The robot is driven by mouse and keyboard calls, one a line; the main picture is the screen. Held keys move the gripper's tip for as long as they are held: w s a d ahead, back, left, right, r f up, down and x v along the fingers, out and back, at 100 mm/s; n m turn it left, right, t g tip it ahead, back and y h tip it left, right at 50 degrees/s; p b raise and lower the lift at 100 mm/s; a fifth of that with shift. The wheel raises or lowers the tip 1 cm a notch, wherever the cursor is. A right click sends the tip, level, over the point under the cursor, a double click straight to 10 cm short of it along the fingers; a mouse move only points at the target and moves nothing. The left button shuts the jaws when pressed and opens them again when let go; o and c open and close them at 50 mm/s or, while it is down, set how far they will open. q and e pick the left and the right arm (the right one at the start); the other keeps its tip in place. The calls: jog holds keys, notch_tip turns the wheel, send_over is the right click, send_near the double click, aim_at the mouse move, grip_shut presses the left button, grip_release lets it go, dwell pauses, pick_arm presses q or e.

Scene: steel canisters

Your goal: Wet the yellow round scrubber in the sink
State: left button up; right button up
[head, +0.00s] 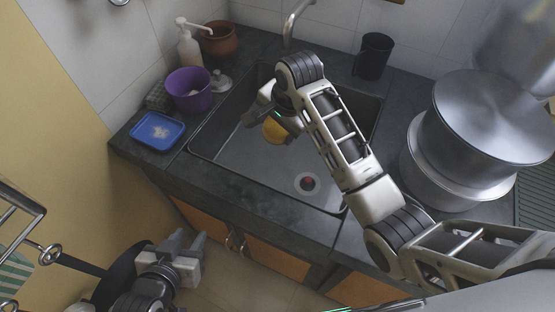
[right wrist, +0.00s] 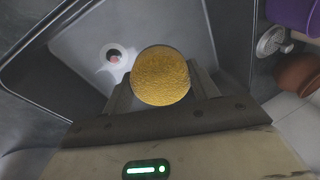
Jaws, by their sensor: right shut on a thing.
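The yellow round scrubber (head: 274,130) is held over the dark sink (head: 240,165) in the head view. It also shows between the fingers in the right wrist view (right wrist: 161,76). My right gripper (right wrist: 160,90) is shut on the scrubber, above the basin. The faucet (head: 294,22) rises behind the sink, its lower part hidden by my right arm. I cannot see any water running. My left gripper (head: 194,246) is low at the bottom left, in front of the cabinet, with its fingers apart and nothing between them.
Left of the sink are a blue tray (head: 158,143), a purple pot (head: 186,101), a soap dispenser (head: 189,48) and a brown pot (head: 219,40). A dark mug (head: 374,56) stands behind right. Steel canisters (head: 490,115) crowd the right counter. The drain (head: 307,184) is uncovered.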

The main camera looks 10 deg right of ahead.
dwell(0.4)
jog(key=shift+r, duration=2.05)
